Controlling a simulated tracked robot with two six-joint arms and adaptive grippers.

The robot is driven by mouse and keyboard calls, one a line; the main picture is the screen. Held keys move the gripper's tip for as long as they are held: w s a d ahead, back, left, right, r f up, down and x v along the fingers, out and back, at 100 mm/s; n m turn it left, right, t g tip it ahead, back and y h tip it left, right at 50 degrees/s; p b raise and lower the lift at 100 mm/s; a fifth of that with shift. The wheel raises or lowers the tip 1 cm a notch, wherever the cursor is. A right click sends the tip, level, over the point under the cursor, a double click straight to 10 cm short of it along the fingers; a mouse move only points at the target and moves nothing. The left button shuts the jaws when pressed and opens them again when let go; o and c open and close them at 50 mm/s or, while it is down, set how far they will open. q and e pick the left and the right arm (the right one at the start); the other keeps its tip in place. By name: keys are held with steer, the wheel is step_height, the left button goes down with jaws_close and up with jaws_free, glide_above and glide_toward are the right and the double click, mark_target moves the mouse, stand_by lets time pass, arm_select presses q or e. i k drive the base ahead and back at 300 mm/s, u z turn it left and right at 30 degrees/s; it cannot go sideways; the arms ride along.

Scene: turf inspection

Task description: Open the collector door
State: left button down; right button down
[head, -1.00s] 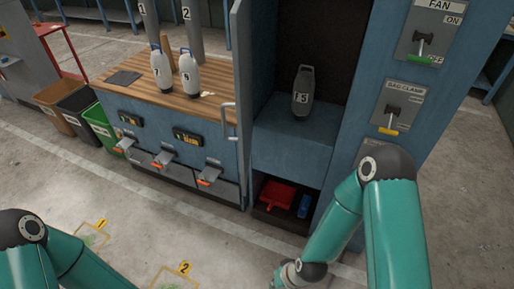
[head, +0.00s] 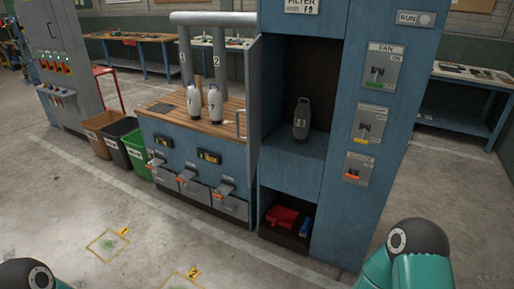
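The blue collector cabinet (head: 333,200) stands right of centre. Its tall upper bay is uncovered, with a dark interior. A grey bottle-shaped canister (head: 301,122) with a number label stands upright on the bay's ledge. The collector door (head: 254,95) appears swung out at the bay's left side, seen nearly edge-on. A pale vertical handle (head: 240,124) shows beside it. Neither gripper is in view. Only teal and black links of my arms show at the bottom left and the lower right, apart from the door.
The cabinet's lower bay holds a red object (head: 282,216) and a blue one (head: 305,226). Three switches, one labelled FAN (head: 380,70), are on its right face. A wood-topped bench (head: 190,115) with two bottles stands left, beside bins (head: 138,150). The front floor is mostly clear.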

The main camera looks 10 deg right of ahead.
mark_target(253, 52)
steer(key=z, duration=0.5)
steer(key=i, duration=2)
steer(key=u, duration=0.5)
